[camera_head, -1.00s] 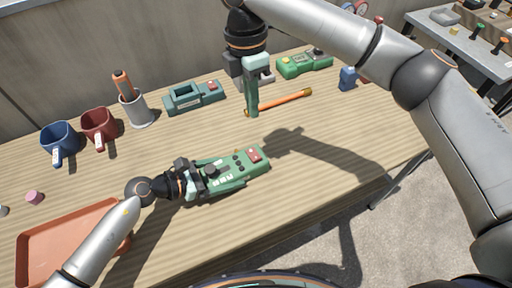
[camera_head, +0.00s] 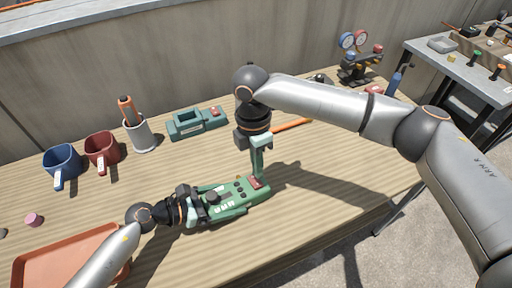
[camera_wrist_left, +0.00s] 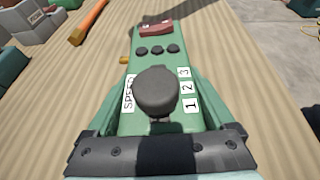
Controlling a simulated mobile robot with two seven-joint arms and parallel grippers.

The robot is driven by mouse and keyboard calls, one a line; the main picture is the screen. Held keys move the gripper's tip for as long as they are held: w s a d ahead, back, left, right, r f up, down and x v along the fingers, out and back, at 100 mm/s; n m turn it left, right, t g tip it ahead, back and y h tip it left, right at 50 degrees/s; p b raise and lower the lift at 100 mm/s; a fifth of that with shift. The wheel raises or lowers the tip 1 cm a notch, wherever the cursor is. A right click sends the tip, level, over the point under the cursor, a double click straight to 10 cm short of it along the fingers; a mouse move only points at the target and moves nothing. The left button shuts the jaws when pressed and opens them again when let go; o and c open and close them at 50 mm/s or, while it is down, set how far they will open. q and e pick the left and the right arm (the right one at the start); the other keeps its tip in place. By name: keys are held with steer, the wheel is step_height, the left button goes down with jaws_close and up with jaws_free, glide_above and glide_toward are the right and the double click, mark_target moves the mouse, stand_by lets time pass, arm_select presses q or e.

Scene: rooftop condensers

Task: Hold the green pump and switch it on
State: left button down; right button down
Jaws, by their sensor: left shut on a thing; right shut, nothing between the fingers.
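The green pump (camera_head: 228,205) lies on the wooden table, with a red switch (camera_head: 256,182) at its right end. My left gripper (camera_head: 200,205) is shut on the pump's left part. In the left wrist view, the pump (camera_wrist_left: 150,70) shows a black knob (camera_wrist_left: 157,92), a SPEED label, a row of dark buttons and the red switch (camera_wrist_left: 156,28). My right gripper (camera_head: 257,176) is shut and empty, pointing down with its tips at or just above the switch. I cannot tell whether they touch. No lit indicator is discernible.
A teal device (camera_head: 198,123), a grey cup with an orange-handled tool (camera_head: 139,134), a red mug (camera_head: 101,151) and a blue mug (camera_head: 62,163) stand behind. An orange handle (camera_head: 293,125) lies behind my right gripper. An orange tray (camera_head: 60,258) is front left.

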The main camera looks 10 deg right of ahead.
mark_target(259, 185)
steer(key=shift+s+d+f, duration=0.1)
steer(key=shift+s+f, duration=0.05)
steer(key=shift+f, duration=1.55)
steer(key=shift+f, duration=0.1)
steer(key=shift+s+f+t, duration=0.15)
steer(key=shift+f+t, duration=0.05)
steer(key=shift+t, duration=0.1)
steer(key=shift+w+a+r, duration=0.15)
steer(key=shift+w, duration=0.25)
steer(key=shift+w+a+r, duration=0.1)
steer(key=shift+w, duration=0.3)
